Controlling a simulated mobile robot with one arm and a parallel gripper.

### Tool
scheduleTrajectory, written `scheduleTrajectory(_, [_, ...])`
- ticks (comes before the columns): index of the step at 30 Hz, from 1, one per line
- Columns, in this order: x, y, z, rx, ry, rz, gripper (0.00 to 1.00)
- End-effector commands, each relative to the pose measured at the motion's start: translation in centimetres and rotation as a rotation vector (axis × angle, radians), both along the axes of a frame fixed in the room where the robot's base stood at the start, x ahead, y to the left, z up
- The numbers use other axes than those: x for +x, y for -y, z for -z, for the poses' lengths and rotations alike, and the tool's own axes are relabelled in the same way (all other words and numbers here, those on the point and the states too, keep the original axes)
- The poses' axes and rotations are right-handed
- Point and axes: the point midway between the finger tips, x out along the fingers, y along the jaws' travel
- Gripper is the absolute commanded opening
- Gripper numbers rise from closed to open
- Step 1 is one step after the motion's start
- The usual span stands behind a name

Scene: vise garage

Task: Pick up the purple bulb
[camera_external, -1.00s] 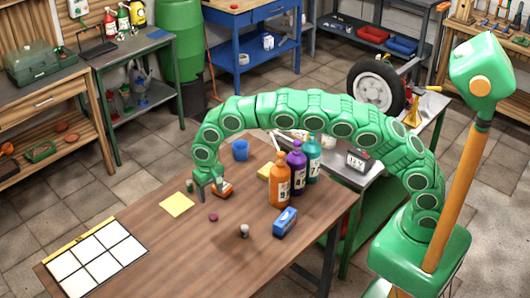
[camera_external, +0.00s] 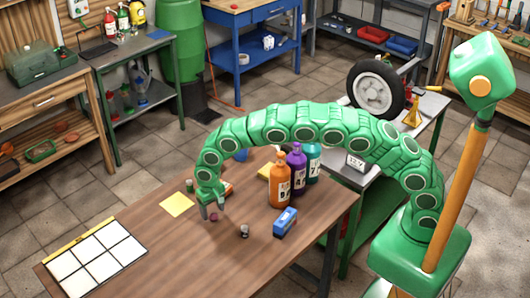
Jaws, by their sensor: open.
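A small purple object, which looks like the purple bulb (camera_external: 213,217), lies on the brown wooden table (camera_external: 160,245). My gripper (camera_external: 213,208) points down right at it, with its two grey fingers apart. One finger is on the left of the bulb and the other on its upper right. The bulb shows low between the fingertips. I cannot tell whether the fingers touch it.
An orange object (camera_external: 229,188) is just behind my gripper. Orange (camera_external: 279,187), purple (camera_external: 297,172) and teal (camera_external: 313,165) bottles stand to the right near a blue box (camera_external: 285,222).

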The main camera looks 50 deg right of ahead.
Motion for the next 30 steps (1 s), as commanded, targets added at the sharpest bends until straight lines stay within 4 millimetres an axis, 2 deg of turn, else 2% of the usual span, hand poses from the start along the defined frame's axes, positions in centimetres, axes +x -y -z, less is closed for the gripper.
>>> scheduleTrajectory(4, [-0.1, 0.0, 1.8, 0.000, -0.001, 0.000, 0.66])
scheduleTrajectory(12, [0.0, -0.1, 2.1, 0.002, 0.002, 0.000, 0.66])
scheduleTrajectory(24, [0.0, -0.1, 2.0, 0.002, 0.001, 0.000, 0.07])
scheduleTrajectory(30, [0.0, -0.1, 2.0, 0.002, 0.001, 0.000, 0.07])
